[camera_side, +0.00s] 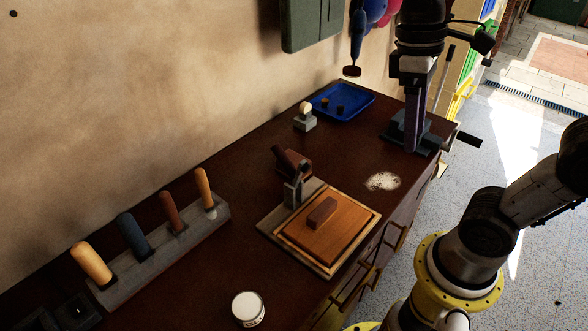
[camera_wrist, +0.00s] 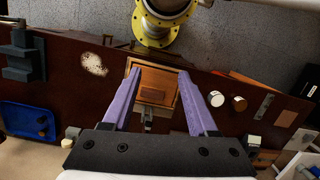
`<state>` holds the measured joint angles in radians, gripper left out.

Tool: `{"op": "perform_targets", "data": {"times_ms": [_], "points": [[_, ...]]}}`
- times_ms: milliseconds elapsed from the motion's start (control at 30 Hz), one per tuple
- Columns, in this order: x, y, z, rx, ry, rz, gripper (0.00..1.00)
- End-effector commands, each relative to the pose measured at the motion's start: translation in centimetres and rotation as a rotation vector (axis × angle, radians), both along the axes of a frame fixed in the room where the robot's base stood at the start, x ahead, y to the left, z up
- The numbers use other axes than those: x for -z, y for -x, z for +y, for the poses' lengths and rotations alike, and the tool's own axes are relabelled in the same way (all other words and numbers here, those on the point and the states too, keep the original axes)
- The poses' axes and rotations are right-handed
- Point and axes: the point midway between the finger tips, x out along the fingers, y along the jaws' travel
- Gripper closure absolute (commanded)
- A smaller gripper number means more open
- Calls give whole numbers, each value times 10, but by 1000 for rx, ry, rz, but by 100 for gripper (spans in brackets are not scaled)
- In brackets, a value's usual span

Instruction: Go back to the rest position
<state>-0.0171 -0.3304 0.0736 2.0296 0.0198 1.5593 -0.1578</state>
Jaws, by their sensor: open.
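The tilt door, an orange-brown wooden panel (camera_side: 345,239) with a dark brown block handle (camera_side: 322,211), lies flat in its frame on the dark workbench. It also shows in the wrist view (camera_wrist: 168,78), between and beyond the fingers. My gripper (camera_side: 411,143) is at the upper right of the side view, pointing down and apart from the door. In the wrist view its two purple fingers (camera_wrist: 160,72) are spread with nothing between them. In the side view one finger hides the other.
A tool rack (camera_side: 160,250) with several handles stands at the left. A white can (camera_side: 248,308) is at the front. A blue tray (camera_side: 355,105) lies at the back. A vice (camera_side: 397,130) stands near my gripper. White powder (camera_side: 382,181) lies near the door.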

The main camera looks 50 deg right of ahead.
Motion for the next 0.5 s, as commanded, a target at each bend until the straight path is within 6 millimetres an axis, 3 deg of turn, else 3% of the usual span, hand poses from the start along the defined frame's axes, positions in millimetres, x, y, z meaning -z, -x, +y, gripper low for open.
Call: {"op": "perform_targets", "data": {"times_ms": [100,233,500], "points": [[8,19,-3,37,5,-188,41],[21,28,-5,80,7,-376,41],[46,18,-7,154,-2,-620,41]]}}
